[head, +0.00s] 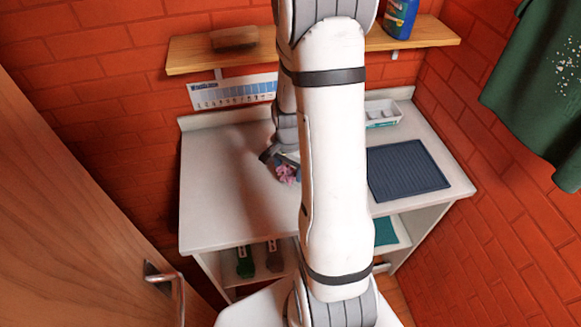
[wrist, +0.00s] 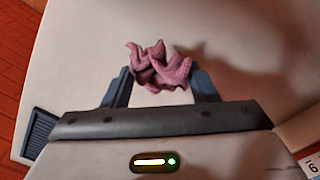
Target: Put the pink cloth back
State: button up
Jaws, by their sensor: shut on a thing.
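The pink cloth (wrist: 158,70) is a crumpled bundle between the two fingers of my gripper (wrist: 160,84) in the wrist view. My gripper is shut on it, and the pale worktop shows behind. In the head view the cloth (head: 287,174) is a small pink patch at the tip of my gripper (head: 282,162), over the middle of the white worktop (head: 222,200). My arm hides part of the gripper and the worktop there. I cannot tell whether the cloth touches the worktop.
A dark ribbed mat (head: 408,170) and a white tray (head: 382,113) are on the worktop's right. A wooden shelf (head: 420,38) holds a blue bottle (head: 400,18) and a brown block (head: 234,38). Bottles and a teal cloth (head: 385,230) lie below. The worktop's left is clear. A door (head: 70,210) stands left.

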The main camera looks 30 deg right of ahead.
aim_at(289, 169)
jog(key=o, duration=1)
jog(key=shift+r, duration=0.1)
notch_tip(289, 169, up, 8)
jog(key=shift+f+b, duration=0.2)
jog(key=shift+b, duration=0.35)
jog(key=s+a+r+n+t, duration=0.1)
jog(key=s+a+r+n, duration=0.3)
jog(key=s+a+r+n+t+b, duration=0.1)
jog(key=s+a+r+n, duration=0.3)
jog(key=s+a+r+n+t, duration=0.1)
jog(key=s+a+r+n, duration=0.3)
jog(key=s+r, duration=0.1)
jog(key=shift+r, duration=0.1)
